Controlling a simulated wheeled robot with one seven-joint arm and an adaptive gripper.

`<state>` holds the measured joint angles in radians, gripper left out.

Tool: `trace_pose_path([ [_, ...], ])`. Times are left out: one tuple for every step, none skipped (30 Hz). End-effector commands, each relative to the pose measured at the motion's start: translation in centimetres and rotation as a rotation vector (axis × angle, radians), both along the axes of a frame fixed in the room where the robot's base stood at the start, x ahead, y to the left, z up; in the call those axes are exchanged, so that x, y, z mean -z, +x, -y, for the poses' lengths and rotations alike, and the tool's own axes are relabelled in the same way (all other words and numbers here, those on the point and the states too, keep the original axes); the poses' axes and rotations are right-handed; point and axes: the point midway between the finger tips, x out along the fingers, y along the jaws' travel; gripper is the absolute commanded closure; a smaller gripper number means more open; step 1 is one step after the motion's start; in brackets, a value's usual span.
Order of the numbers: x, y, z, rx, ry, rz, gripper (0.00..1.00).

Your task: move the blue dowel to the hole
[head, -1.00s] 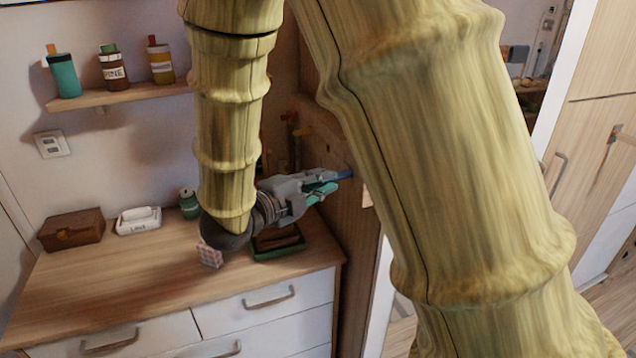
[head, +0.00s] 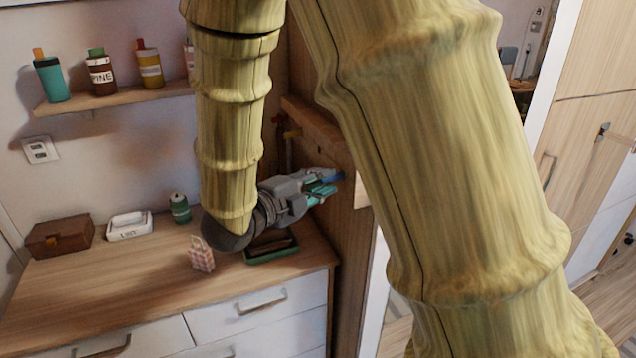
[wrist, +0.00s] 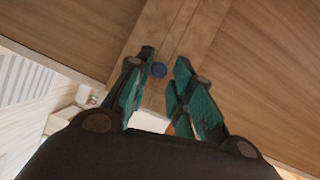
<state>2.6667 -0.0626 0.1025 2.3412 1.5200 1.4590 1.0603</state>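The blue dowel (head: 333,179) sits at the side of a brown wooden panel (head: 330,136), just beyond my gripper's fingertips in the head view. In the wrist view, the dowel (wrist: 158,70) shows as a round blue end against a wooden strip. My gripper (wrist: 165,57) has teal fingers spread apart on either side of it, with gaps visible. In the head view, my gripper (head: 326,184) points at the panel. The hole itself is not visible; whether the dowel is inside it, and how deep, I cannot tell.
Below my gripper, a green tray (head: 272,256) and a checkered bag (head: 201,254) stand on the wooden dresser top (head: 120,285). A green bottle (head: 180,208), white dish (head: 130,226) and brown box (head: 60,236) are behind. A shelf (head: 115,97) holds several bottles.

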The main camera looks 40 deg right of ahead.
Motion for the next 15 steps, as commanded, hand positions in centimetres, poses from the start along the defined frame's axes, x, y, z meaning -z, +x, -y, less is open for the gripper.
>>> trace_pose_path([
  [0.00,0.01,-0.01,0.000,0.000,0.000,0.62],
  [0.00,0.01,-0.01,0.000,0.000,0.000,0.61],
  [0.00,0.01,-0.01,0.000,0.000,0.000,0.61],
  [0.00,0.02,-0.01,0.000,0.000,0.000,0.61],
  [0.00,0.02,-0.01,0.000,0.000,0.000,0.61],
  [0.00,0.02,-0.02,0.000,0.000,0.000,0.61],
  [0.00,0.02,-0.02,0.000,0.000,0.000,0.61],
  [0.00,0.02,-0.02,0.000,0.000,0.000,0.61],
  [0.00,0.02,-0.02,0.000,0.000,0.000,0.61],
  [0.00,0.02,-0.05,0.000,0.000,0.000,0.61],
  [0.00,0.01,-0.09,0.000,0.000,0.000,0.61],
  [-0.02,0.00,-0.22,-0.001,0.000,0.000,0.61],
  [-0.04,-0.02,-0.37,-0.001,0.000,0.000,0.61],
  [-0.07,-0.05,-0.58,-0.002,-0.001,0.000,0.61],
  [-0.10,-0.09,-0.95,-0.003,0.000,0.000,0.61],
])
